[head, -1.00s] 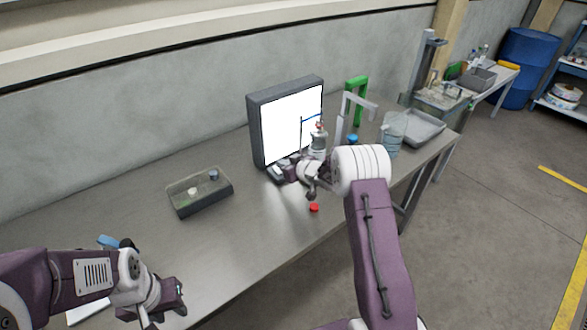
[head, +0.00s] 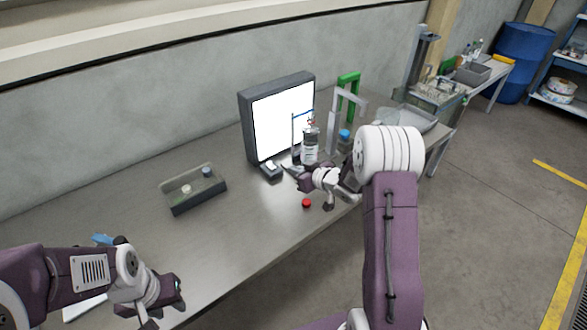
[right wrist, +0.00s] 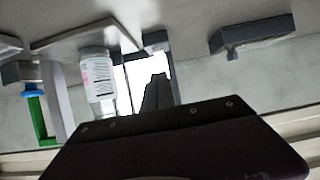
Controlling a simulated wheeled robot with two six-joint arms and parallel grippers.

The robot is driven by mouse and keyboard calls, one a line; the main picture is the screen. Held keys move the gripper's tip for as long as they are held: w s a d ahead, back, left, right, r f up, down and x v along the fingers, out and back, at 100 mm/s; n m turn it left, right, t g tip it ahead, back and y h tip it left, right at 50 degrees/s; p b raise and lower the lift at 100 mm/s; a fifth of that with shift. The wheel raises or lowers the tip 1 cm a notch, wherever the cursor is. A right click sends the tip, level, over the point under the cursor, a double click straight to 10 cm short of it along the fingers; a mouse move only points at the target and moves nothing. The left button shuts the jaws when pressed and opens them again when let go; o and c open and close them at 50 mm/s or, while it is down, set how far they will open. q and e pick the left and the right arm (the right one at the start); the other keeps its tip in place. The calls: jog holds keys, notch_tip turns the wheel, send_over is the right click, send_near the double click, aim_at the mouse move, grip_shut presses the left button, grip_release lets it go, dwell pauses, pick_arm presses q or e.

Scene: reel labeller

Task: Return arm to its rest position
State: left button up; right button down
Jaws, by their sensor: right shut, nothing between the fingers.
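My right gripper (head: 289,171) is shut and empty above the bench, in front of the lit panel (head: 275,128). Its closed fingers (right wrist: 157,92) also show in the right wrist view against the bright panel. A labelled bottle (head: 310,147) stands behind it, apart from the fingers; it also shows in the right wrist view (right wrist: 97,78). My left gripper (head: 177,289) is low at the left near the bench's front edge; whether its jaws are open cannot be told.
A red cap (head: 306,203) lies near the front edge. A grey tray (head: 182,208) with small items is at left. A green stand (head: 346,92), a pale bracket (head: 334,125) and a blue cap (head: 344,134) are at right. The middle bench surface is clear.

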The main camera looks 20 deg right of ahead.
jog(key=s+a+r, duration=0.2)
jog(key=a+r, duration=0.5)
jog(key=r, duration=0.3)
jog(key=s+d+f+m+g+h, duration=0.1)
jog(key=s+f+g, duration=0.2)
jog(key=s, duration=0.6)
jog(key=s+f+m+g+h, duration=0.1)
jog(key=s+f+g, duration=0.3)
jog(key=s, duration=0.6)
jog(key=s+d+f+m+g+h, duration=0.1)
jog(key=s+f+m+g+h, duration=0.1)
jog(key=s+f, duration=0.4)
jog(key=s+g, duration=0.1)
jog(key=s, duration=0.2)
jog(key=shift+s+d+g, duration=0.2)
jog(key=shift+d+g, duration=0.15)
jog(key=shift+g, duration=0.05)
